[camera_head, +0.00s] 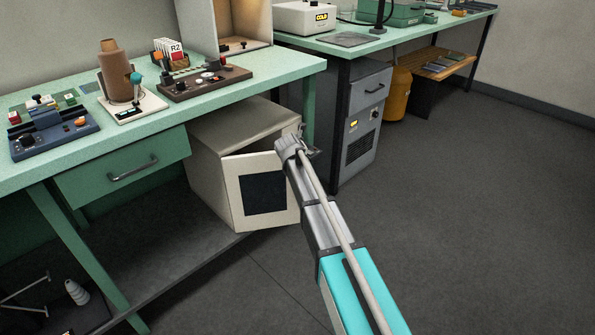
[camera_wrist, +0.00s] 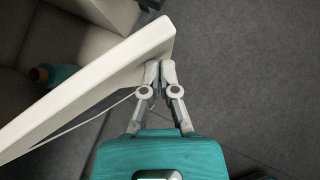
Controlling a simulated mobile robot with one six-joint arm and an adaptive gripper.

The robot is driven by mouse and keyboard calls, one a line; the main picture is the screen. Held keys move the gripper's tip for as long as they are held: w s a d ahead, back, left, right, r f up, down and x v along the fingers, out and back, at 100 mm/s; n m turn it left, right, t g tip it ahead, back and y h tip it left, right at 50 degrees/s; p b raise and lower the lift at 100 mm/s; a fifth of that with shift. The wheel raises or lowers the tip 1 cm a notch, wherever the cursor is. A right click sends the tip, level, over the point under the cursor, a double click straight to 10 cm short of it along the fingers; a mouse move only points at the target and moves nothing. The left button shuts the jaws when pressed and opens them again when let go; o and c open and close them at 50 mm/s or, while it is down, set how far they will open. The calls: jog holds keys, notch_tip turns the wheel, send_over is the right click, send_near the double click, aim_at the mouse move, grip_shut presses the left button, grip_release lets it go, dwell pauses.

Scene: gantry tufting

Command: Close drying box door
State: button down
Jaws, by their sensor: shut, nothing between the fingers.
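The drying box (camera_head: 239,130) is a cream cabinet under the green bench. Its door (camera_head: 234,183), a pale panel with a dark square window (camera_head: 262,193), stands partly open, with a gap between it and the box. My gripper (camera_head: 301,146) is at the door's upper right corner in the head view, partly hidden by my arm. In the wrist view the door (camera_wrist: 95,80) is a pale slab running diagonally, and my gripper (camera_wrist: 160,66) has its fingertips together beside the door's end. They look very close to it; I cannot tell whether they touch. The fingers hold nothing.
In the wrist view a brown and teal item (camera_wrist: 52,74) shows inside the box. The green bench (camera_head: 290,68) is above the box, with a drawer (camera_head: 120,172) to its left. A grey cabinet (camera_head: 365,125) stands behind on the right. The floor (camera_head: 470,210) at right is clear.

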jog(key=w+a, duration=0.3)
jog(key=w, duration=0.4)
jog(key=w+a, duration=0.3)
jog(key=w, duration=0.5)
jog(key=shift+w, duration=0.3)
